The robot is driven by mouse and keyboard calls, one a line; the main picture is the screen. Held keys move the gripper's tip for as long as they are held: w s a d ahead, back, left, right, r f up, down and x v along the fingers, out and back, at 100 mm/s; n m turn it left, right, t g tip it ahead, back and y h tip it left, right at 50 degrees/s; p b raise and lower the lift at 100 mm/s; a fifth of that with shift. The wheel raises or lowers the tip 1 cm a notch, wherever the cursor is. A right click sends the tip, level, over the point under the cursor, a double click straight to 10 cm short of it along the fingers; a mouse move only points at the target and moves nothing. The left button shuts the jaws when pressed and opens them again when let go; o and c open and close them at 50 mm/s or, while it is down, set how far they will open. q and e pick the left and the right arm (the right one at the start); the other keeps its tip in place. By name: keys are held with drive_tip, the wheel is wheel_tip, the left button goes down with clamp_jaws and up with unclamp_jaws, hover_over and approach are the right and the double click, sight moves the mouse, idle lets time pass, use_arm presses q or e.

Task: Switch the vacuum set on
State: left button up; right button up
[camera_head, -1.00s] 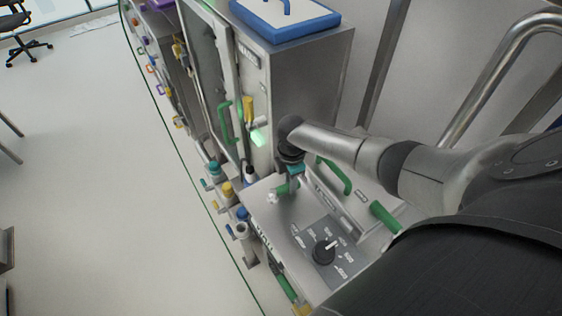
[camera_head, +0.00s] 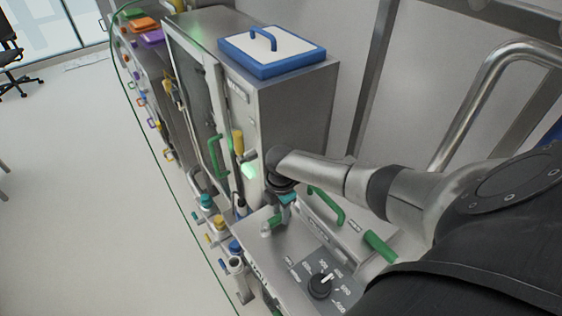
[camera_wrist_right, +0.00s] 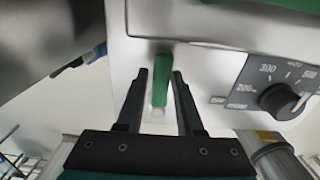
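The vacuum set is a grey metal unit (camera_head: 262,258) with a dark dial panel and a black knob (camera_head: 320,286) at its front right. The right wrist view shows the knob (camera_wrist_right: 277,98) beside an mbar scale. A short green lever (camera_wrist_right: 161,82) with a pale, clear tip sticks out of the unit's face, left of the dial. My right gripper (camera_wrist_right: 160,74) is open, with one finger on each side of the lever and narrow gaps showing. My left gripper is not in view.
A tall metal cabinet (camera_head: 297,110) with a blue-rimmed white lid (camera_head: 272,48) stands just behind my right wrist. Green handles (camera_head: 326,205) sit on the unit's upper part. Coloured valves line the left side, beside clear floor (camera_head: 90,200).

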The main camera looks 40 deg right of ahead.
drive_tip(key=shift+o, duration=1.4)
drive_tip(key=shift+r, duration=0.55)
wheel_tip(320, 180, up, 14)
drive_tip(key=p, duration=0.1)
drive_tip(key=shift+p, duration=0.35)
